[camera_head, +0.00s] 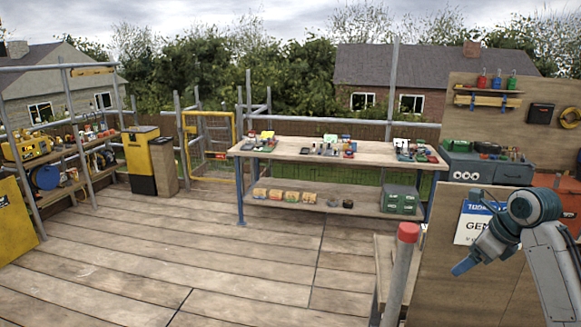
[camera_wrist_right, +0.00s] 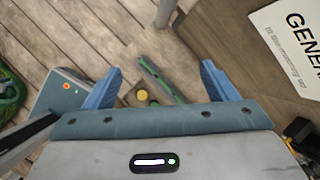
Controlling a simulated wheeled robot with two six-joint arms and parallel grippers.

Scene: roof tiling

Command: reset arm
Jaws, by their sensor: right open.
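My right arm comes in at the right edge of the head view, with the right gripper (camera_head: 463,267) pointing down and to the left in front of a wooden panel. In the right wrist view the two blue fingers of the right gripper (camera_wrist_right: 160,85) stand wide apart with nothing between them. My left gripper does not show in either view.
A workbench (camera_head: 290,152) with small items stands mid-deck. A red-capped post (camera_head: 400,270) stands left of my right gripper. The wooden panel (camera_head: 450,285) bears a white sign (camera_head: 474,222). Shelves (camera_head: 75,165) stand at left. The deck (camera_head: 200,250) is clear in the middle.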

